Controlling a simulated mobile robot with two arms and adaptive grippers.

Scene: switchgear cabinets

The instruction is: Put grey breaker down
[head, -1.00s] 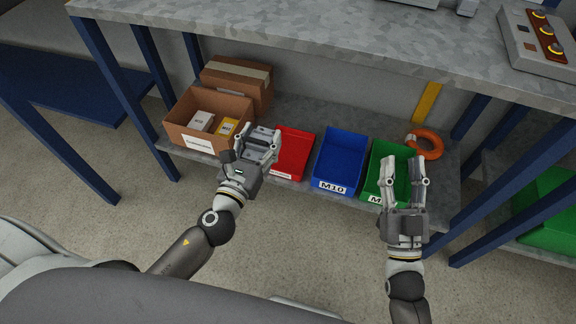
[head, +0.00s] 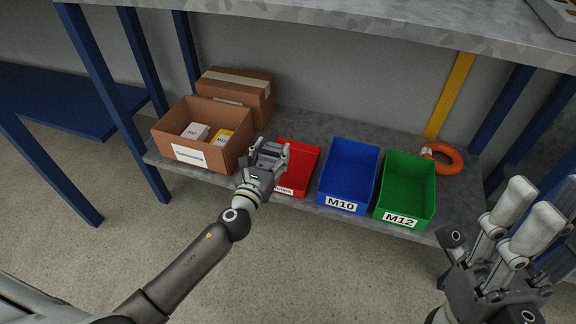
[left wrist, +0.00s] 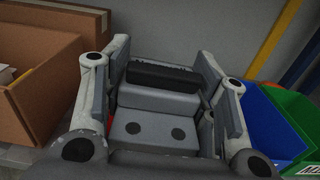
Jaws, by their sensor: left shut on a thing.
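My left gripper (head: 268,163) is shut on the grey breaker (left wrist: 160,105), which has a dark top strip and two dark round holes on its near face. In the left wrist view the breaker sits between the two fingers. In the head view the breaker (head: 268,152) is largely hidden by the gripper. The gripper is over the lower shelf, between the open cardboard box (head: 215,158) and the red bin (head: 303,160), and overlaps the red bin's left part. My right gripper (head: 522,222) is at the lower right, its fingers apart and empty.
The open box holds a white and a yellow carton. A closed carton (head: 245,90) stands behind it. A blue M10 bin (head: 347,180), a green M12 bin (head: 407,190) and an orange ring (head: 447,158) are to the right. The worktop (head: 340,18) overhangs the shelf.

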